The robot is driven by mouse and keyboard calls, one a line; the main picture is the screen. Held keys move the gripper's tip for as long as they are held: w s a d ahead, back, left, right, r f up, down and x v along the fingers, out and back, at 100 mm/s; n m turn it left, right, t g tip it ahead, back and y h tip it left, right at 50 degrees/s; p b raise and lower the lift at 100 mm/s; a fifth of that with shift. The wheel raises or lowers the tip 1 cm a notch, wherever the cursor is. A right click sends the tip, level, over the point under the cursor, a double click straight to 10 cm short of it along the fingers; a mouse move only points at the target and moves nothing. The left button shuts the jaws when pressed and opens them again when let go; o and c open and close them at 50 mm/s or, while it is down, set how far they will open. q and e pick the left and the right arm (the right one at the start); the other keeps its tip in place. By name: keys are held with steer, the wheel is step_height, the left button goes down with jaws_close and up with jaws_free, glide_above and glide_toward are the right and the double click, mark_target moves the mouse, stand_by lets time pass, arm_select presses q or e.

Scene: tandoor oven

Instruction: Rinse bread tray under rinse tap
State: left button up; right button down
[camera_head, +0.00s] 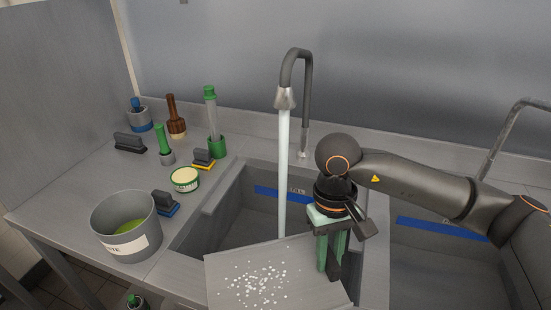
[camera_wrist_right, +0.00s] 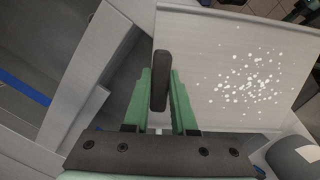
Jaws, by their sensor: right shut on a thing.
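The bread tray (camera_head: 225,272) is a flat grey metal sheet with many white specks on its middle, held over the front of the sink. It also shows in the right wrist view (camera_wrist_right: 195,45). My right gripper (camera_head: 331,262) is shut on the tray near its right edge; its green fingers also show in the right wrist view (camera_wrist_right: 160,95). The rinse tap (camera_head: 294,75) is a tall curved spout with a pale water stream (camera_head: 282,165) running straight down. The stream meets the tray's far edge in the picture; I cannot tell whether it touches the tray. My left gripper is out of view.
The left sink basin (camera_head: 240,215) has a blue strip; a second basin (camera_head: 420,265) lies right. On the left counter stand a grey bucket (camera_head: 127,240), a small tub (camera_head: 185,179), brushes (camera_head: 210,110), and several bottles and scrubbers. A second tap (camera_head: 505,135) stands at right.

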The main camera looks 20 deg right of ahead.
mark_target(308, 303)
steer(key=shift+a, duration=0.1)
steer(key=shift+s+a+b, duration=0.3)
steer(key=shift+s+a, duration=1)
steer(key=shift+a, duration=0.2)
steer(key=shift+s+a+b, duration=0.3)
steer(key=shift+s+a, duration=0.95)
steer(key=shift+a, duration=0.25)
steer(key=shift+s+a+r+p, duration=0.3)
steer(key=shift+s+a+r, duration=0.55)
steer(key=shift+a+r, duration=0.15)
steer(key=shift+s+a+r+p, duration=0.3)
steer(key=shift+s+a+r, duration=0.55)
steer(key=shift+r, duration=0.2)
